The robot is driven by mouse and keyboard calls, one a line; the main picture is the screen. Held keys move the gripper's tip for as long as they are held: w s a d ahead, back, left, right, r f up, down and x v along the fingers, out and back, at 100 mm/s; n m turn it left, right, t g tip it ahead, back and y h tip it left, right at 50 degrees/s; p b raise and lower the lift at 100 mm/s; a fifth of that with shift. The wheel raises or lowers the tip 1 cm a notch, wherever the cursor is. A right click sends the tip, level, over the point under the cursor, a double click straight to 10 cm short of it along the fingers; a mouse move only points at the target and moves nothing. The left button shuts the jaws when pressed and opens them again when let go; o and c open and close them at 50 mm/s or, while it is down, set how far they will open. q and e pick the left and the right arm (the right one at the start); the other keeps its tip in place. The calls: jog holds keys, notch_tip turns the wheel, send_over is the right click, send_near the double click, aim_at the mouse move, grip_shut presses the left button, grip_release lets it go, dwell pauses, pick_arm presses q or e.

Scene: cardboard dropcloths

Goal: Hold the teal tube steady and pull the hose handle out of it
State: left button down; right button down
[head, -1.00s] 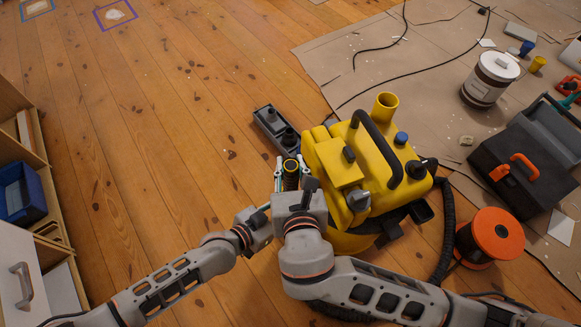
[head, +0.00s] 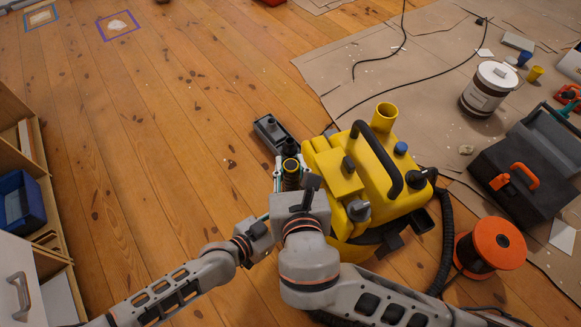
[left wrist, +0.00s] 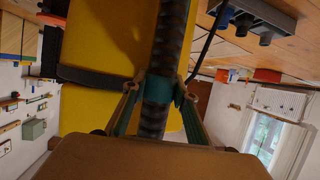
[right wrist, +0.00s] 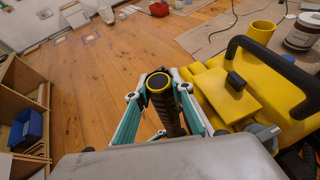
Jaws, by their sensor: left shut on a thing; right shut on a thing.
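The hose handle (head: 291,165) is dark and ribbed with a yellow ring at its black top. It stands upright beside the yellow machine. In the right wrist view its round end (right wrist: 158,82) faces the camera between the fingers. My right gripper (head: 290,186) is shut on it. The teal tube (left wrist: 158,88) shows in the left wrist view as a short band, with dark ribbed hose visible above and below it. My left gripper (left wrist: 157,92) is shut on this band. In the head view the left fingers and the tube are mostly hidden behind my right gripper.
The yellow machine (head: 384,168) stands close on the right, with a black carry handle and a corrugated hose. An orange reel (head: 492,246) and a black toolbox (head: 525,180) are farther right.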

pick_arm(q)
jog(key=c, duration=1.5)
grip_release()
jog(key=shift+s, duration=0.1)
jog(key=v, duration=1.2)
jog(key=shift+r, duration=0.1)
